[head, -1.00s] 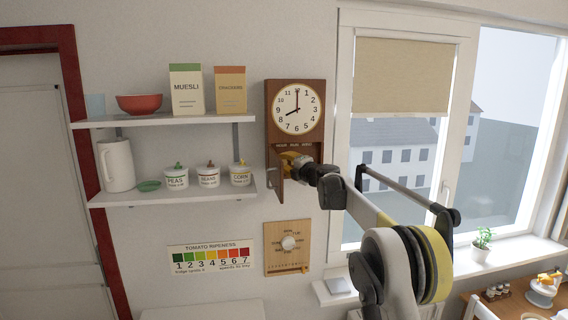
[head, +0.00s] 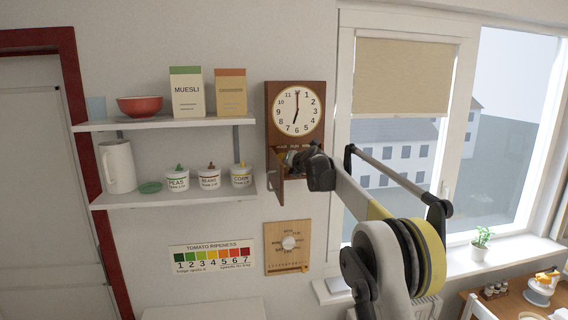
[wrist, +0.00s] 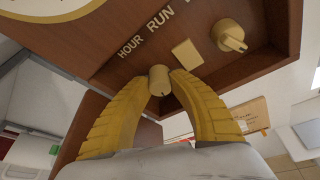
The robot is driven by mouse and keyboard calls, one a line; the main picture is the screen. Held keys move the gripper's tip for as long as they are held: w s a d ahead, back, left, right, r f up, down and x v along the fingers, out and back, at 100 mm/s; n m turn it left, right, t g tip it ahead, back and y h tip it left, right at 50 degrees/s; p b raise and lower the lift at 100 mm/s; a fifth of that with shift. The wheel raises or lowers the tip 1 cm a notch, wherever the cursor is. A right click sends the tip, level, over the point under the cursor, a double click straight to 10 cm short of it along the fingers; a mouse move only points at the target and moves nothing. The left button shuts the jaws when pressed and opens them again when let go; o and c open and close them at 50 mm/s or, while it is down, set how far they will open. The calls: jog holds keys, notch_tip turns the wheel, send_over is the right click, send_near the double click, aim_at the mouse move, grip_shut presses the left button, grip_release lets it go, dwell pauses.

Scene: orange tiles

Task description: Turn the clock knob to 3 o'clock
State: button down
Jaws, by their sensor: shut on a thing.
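The wooden wall clock (head: 272,128) hangs between the shelves and the window. On its white face (head: 286,108) one hand points up at 12 and the other points down near 7. The clock's lower panel shows close up in the wrist view (wrist: 118,72), lettered HOUR and RUN. My gripper (wrist: 161,82) has its two yellow fingers shut on the small cream clock knob (wrist: 159,76) below the lettering. In the head view my gripper and wrist hide most of the clock's lower part, and the knob cannot be made out there.
A second round knob (wrist: 231,36) and a square cream plate (wrist: 187,54) sit to the right on the panel. A wooden dial board (head: 272,240) is below. Shelves (head: 110,202) stand left, the window frame (head: 343,110) right.

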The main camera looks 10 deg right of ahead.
jog(key=shift+n, duration=0.4)
dwell(0.3)
jog(key=c, duration=1.1)
grip_release()
jog(key=shift+c, duration=0.2)
